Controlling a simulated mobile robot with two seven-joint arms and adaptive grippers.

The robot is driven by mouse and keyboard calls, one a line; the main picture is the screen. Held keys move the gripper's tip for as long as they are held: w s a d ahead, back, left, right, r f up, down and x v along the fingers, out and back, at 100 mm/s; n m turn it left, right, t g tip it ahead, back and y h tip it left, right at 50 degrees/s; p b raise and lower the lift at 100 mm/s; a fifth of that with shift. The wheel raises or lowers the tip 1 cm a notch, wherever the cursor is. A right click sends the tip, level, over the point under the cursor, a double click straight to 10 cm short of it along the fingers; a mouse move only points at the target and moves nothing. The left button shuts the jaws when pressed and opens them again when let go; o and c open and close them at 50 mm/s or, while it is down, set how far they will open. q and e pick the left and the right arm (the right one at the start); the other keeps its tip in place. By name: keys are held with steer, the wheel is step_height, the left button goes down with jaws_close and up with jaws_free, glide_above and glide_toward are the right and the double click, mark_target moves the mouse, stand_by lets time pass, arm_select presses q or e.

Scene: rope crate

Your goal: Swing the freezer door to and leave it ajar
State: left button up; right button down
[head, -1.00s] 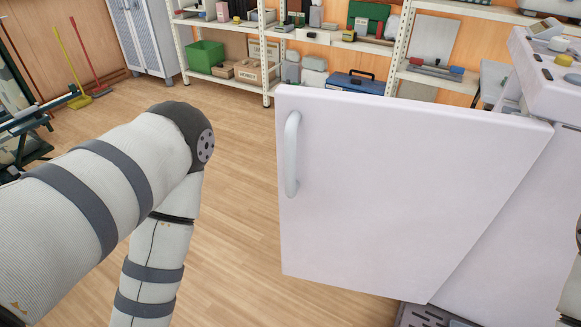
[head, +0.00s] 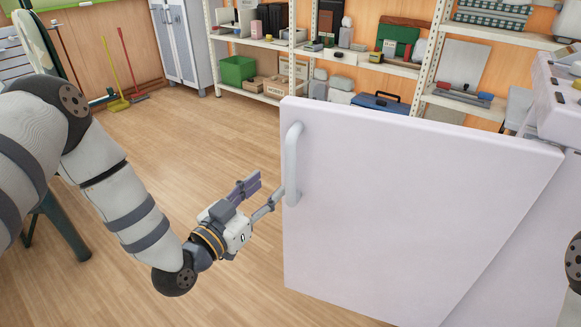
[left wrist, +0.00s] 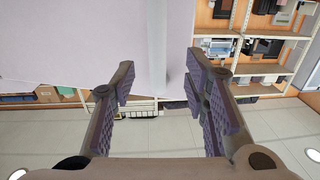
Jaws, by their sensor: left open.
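The white freezer door (head: 410,210) stands swung open, out from the freezer body (head: 535,245) at the right. Its pale vertical handle (head: 292,165) is near the door's left edge. My left gripper (head: 264,189) is open and empty, beside that edge at the height of the handle's lower part; one finger appears close to the handle. In the left wrist view, the open fingers (left wrist: 159,82) show with the handle (left wrist: 158,40) beyond, between them in the picture. Whether anything touches is not clear. My right gripper is not in view.
Shelves (head: 350,55) with boxes and tools line the back wall. A green bin (head: 237,69) sits on the lower shelf and a blue toolbox (head: 380,103) stands behind the door. Wooden floor (head: 190,130) is clear left of the door.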

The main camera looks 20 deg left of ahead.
mark_target(288, 171)
arm_select(q)
steer(key=x, duration=0.5)
steer(key=b+x, duration=0.1)
steer(key=x, duration=0.4)
steer(key=shift+s+d+f, duration=0.1)
steer(key=shift+d+f, duration=0.05)
steer(key=shift+d, duration=0.05)
jaws_close()
